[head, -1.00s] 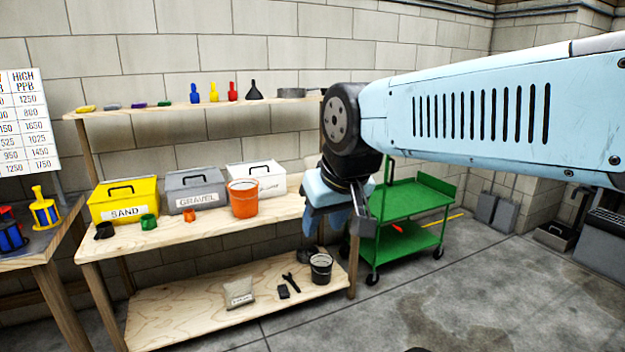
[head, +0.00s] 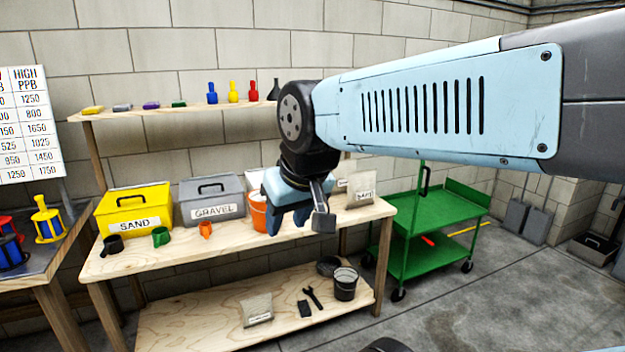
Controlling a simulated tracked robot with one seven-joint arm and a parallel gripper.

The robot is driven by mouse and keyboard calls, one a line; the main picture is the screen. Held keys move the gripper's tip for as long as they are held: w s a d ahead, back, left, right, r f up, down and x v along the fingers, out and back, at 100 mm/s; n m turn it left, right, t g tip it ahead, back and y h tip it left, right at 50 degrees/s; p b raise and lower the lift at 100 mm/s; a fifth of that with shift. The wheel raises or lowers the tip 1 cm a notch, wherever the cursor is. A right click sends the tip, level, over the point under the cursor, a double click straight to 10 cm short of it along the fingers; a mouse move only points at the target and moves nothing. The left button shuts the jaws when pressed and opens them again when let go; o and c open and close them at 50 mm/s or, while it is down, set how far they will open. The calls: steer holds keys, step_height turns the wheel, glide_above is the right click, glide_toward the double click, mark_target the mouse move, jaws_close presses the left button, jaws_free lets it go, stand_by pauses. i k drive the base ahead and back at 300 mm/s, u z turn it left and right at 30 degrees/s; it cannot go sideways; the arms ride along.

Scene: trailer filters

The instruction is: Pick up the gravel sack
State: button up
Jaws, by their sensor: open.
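My gripper (head: 299,219) hangs open and empty over the right half of the workbench, pointing down. It is in front of the orange bucket and hides part of it. A tan sack (head: 366,191) with a small dark label stands at the bench's right end, right of my gripper. Another pale labelled sack (head: 342,185) shows partly behind it. A third small sack (head: 257,309) with a white label lies on the lower shelf, below my gripper. The labels are too small to read surely, so I cannot tell which sack is the gravel one.
The bench (head: 190,262) holds a yellow SAND box (head: 134,208), a grey GRAVEL box (head: 211,198), the orange bucket (head: 258,212) and small cups. A dark bucket (head: 345,287) and wrench (head: 312,298) are on the lower shelf. A green cart (head: 430,222) stands right.

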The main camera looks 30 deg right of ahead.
mark_target(345, 166)
steer(key=z, duration=0.2)
steer(key=i, duration=0.95)
steer(key=z, duration=0.75)
steer(key=i, duration=0.25)
steer(key=z, duration=0.3)
steer(key=k, duration=0.9)
steer(key=z, duration=0.15)
steer(key=i, duration=0.95)
steer(key=u, duration=0.1)
